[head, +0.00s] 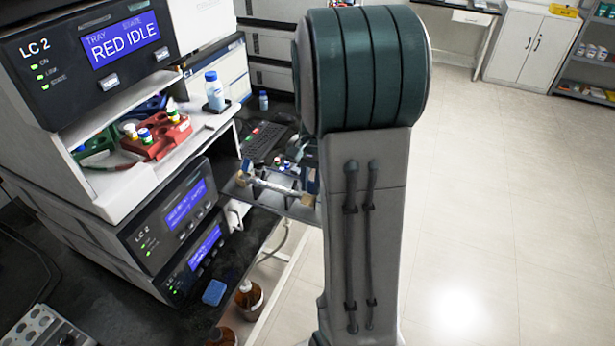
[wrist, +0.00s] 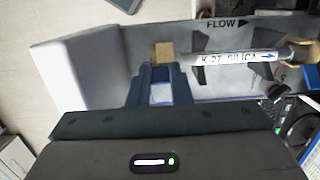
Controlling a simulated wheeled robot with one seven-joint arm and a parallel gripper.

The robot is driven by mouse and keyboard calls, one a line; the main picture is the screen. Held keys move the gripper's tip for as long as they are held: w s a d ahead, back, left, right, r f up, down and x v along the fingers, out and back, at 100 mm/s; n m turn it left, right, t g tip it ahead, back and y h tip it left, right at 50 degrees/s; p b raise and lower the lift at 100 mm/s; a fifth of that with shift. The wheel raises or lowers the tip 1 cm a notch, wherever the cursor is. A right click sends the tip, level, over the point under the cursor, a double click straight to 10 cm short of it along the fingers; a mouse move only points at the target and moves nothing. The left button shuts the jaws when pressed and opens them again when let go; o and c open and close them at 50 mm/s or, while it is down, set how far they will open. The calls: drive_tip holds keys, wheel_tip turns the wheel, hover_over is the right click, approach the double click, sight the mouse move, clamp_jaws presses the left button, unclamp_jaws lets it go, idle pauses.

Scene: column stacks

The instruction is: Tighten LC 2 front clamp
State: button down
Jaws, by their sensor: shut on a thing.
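The LC 2 column (wrist: 238,58) is a pale tube with a label reading K-27 SILICA and an arrow to the right. It lies in a grey holder (wrist: 110,55) marked FLOW. A tan block (wrist: 163,49), which seems to be the front clamp, sits at its left end. My gripper (wrist: 162,72) is shut on this block, with a finger on either side. In the head view the column (head: 270,187) lies on a shelf beside the LC 2 stack, with a tan block at each end. My arm hides most of the gripper there.
The LC 2 tray unit (head: 95,60) reads RED IDLE. Its ledge holds a red vial rack (head: 157,138) and a blue-capped bottle (head: 214,92). A keyboard (head: 262,140) lies behind the column. Brown bottles (head: 249,298) stand below. The floor at right is clear.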

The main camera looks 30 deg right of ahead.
drive_tip(key=shift+w+d+g+y+p, duration=0.2)
drive_tip(key=shift+d+g+y+p, duration=0.15)
drive_tip(key=shift+g+y+p, duration=0.15)
drive_tip(key=shift+f, duration=0.1)
drive_tip(key=c, duration=1.3)
unclamp_jaws()
drive_tip(key=shift+d, duration=0.1)
drive_tip(key=b+v, duration=0.1)
drive_tip(key=v, duration=1.2)
drive_tip(key=shift+w+d+r+b, duration=0.1)
drive_tip(key=shift+w+r+b, duration=0.05)
drive_tip(key=shift+r+b, duration=0.2)
